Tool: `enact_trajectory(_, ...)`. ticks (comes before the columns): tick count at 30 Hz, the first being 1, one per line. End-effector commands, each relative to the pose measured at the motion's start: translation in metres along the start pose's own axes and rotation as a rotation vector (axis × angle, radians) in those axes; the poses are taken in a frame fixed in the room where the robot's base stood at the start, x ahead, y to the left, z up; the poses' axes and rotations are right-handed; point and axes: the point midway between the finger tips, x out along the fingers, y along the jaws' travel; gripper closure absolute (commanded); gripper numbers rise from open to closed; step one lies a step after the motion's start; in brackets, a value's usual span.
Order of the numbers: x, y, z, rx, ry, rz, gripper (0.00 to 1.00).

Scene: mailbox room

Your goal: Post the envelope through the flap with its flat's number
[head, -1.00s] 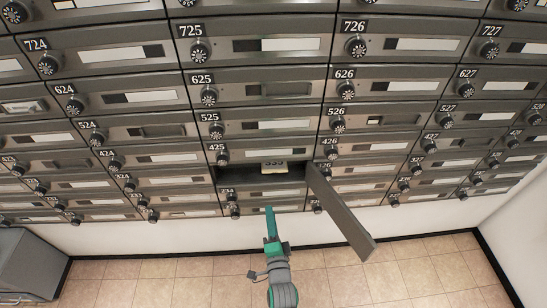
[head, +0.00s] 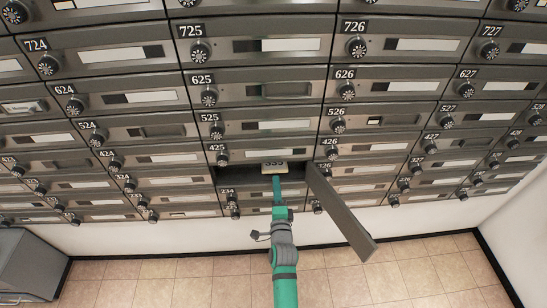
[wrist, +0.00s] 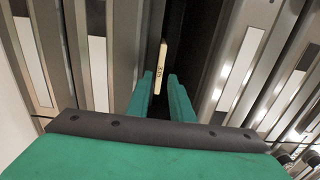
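The envelope (head: 274,167) is a small pale card with a dark number that I cannot read surely. It sits in the open compartment below 425 in the head view, its near edge at the opening. In the wrist view the envelope (wrist: 161,66) appears thin and edge-on, its near end between my fingertips. My gripper (head: 277,180) is at the compartment opening. In the wrist view my gripper (wrist: 160,82) has its two green fingers apart, one on each side of the envelope, with a dark gap at the right. The inside of the compartment is mostly dark.
The open compartment's door (head: 342,215) hangs out to the right of my gripper. Closed numbered mailboxes with knobs, slots and labels surround it, including 525 (head: 265,126) and 625 (head: 262,91). A grey box (head: 32,262) stands at the lower left. The tiled floor ahead is clear.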

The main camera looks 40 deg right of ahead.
Motion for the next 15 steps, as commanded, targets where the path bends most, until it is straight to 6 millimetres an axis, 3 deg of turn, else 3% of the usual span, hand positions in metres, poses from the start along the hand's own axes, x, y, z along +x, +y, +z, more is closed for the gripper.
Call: enact_trajectory(15,0.053,0.0,0.0,0.002,0.001,0.0,0.8)
